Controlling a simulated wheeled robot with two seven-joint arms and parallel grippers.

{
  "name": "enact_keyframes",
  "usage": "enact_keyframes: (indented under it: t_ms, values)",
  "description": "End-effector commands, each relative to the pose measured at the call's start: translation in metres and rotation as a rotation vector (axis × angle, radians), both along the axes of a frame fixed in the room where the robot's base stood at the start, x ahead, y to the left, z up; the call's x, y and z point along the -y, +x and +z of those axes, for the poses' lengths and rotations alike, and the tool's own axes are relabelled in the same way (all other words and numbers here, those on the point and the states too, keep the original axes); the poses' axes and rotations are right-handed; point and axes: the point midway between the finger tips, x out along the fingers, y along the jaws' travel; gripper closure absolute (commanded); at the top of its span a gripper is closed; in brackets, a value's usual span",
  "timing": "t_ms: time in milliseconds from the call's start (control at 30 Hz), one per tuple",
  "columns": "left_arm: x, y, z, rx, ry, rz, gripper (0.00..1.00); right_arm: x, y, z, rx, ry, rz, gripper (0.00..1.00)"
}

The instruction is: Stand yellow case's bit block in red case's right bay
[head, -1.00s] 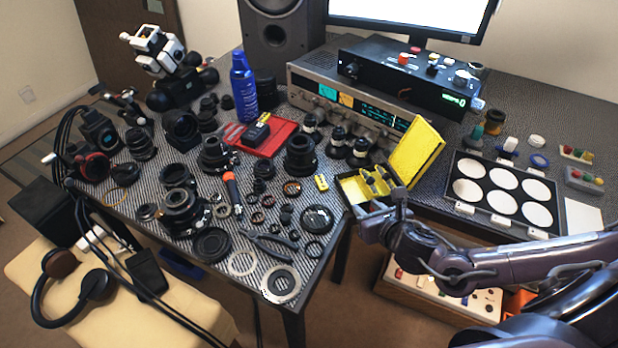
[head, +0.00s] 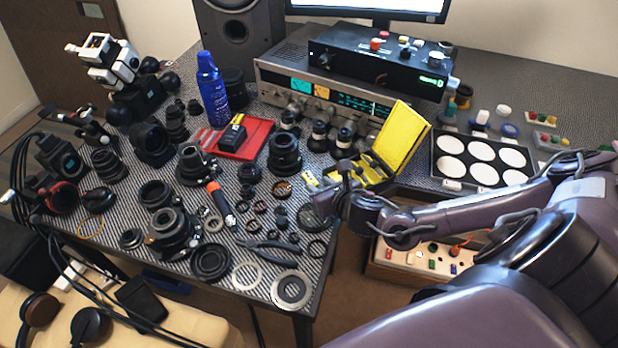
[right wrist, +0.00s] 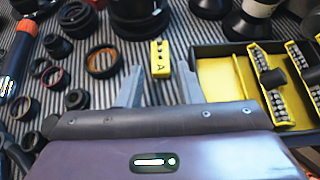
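A small yellow block marked A (right wrist: 160,60) lies on the striped table left of the yellow case; it also shows in the head view (head: 311,178). The yellow case (head: 402,138) stands open at the table edge, its lid up. In the right wrist view, its black-rimmed tray (right wrist: 222,80) holds metal-bit racks. My right gripper (right wrist: 158,88) is open and empty, its fingertips just short of the block, one towards each side. In the head view, the right gripper (head: 332,182) is beside the block. The red case (head: 258,137) lies farther back with a black, yellow-marked item in it. My left gripper is out of view.
Black lenses (head: 285,155) and jars (head: 319,137) stand close behind the block. A blue spray can (head: 212,90) stands behind the red case.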

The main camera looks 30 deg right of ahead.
Motion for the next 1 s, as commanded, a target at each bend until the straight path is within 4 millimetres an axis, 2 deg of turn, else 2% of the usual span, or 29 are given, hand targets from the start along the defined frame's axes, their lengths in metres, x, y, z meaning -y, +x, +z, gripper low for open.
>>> enact_keyframes:
  t_ms: [100,233,533,567,800,1000]
  values:
    - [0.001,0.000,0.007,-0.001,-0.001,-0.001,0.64,0.002,0.021,0.000,0.004,0.001,-0.002,0.67]
    - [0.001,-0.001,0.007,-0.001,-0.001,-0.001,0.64,0.004,0.035,-0.010,0.002,0.000,-0.001,0.67]
    - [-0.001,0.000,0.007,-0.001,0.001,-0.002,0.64,0.004,0.041,-0.014,0.000,0.000,0.000,0.67]
    - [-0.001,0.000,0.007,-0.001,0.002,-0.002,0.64,0.004,0.041,-0.014,0.000,0.000,0.000,0.69]
    - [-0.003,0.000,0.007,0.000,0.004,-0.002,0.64,0.004,0.040,-0.014,0.000,0.000,0.000,1.00]
    - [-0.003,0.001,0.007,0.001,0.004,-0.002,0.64,0.004,0.040,-0.014,0.000,0.000,0.000,1.00]
